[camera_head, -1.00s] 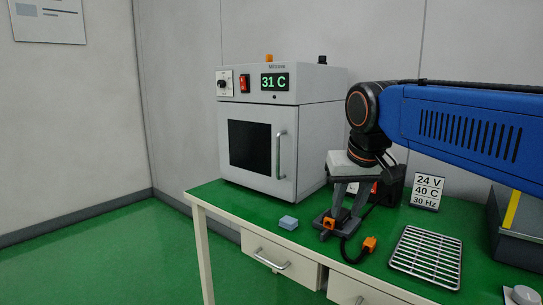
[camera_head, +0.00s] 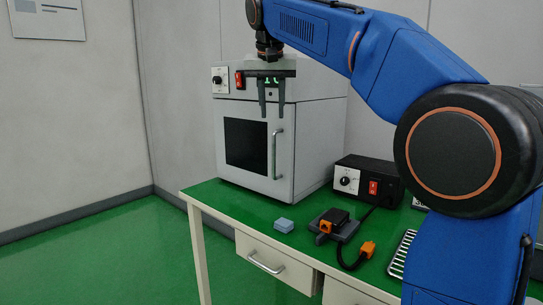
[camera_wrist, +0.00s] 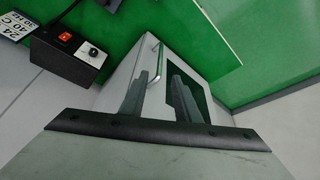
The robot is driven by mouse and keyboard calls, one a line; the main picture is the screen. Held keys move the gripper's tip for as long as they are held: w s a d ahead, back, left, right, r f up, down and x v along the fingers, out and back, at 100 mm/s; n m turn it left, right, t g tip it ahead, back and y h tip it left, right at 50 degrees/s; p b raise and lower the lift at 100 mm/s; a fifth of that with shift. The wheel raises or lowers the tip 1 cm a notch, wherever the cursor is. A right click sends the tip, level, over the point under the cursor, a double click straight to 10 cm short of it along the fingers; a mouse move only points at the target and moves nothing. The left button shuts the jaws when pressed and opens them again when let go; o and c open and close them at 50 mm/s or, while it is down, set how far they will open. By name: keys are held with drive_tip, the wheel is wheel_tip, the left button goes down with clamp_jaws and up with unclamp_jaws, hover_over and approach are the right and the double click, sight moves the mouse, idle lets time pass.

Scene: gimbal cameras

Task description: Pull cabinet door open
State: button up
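The cabinet is a light grey box (camera_head: 310,150) on the green table, with a dark window in its front door (camera_head: 257,175). The door looks shut. Its vertical bar handle (camera_head: 277,155) is on the door's right side. My gripper (camera_head: 271,116) points down in front of the cabinet's upper front, fingers apart and empty, just above the handle's top in the head view. In the wrist view the gripper fingers (camera_wrist: 163,70) are spread, with the handle (camera_wrist: 152,45) beyond them and the door window (camera_wrist: 190,92) partly hidden. I cannot tell the exact gap to the handle.
A black box with a red switch (camera_head: 367,180) stands right of the cabinet. The floor at left is clear.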

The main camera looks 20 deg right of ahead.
sight(274, 151)
drive_tip(key=x, duration=1.7)
drive_tip(key=shift+f, duration=0.15)
clamp_jaws()
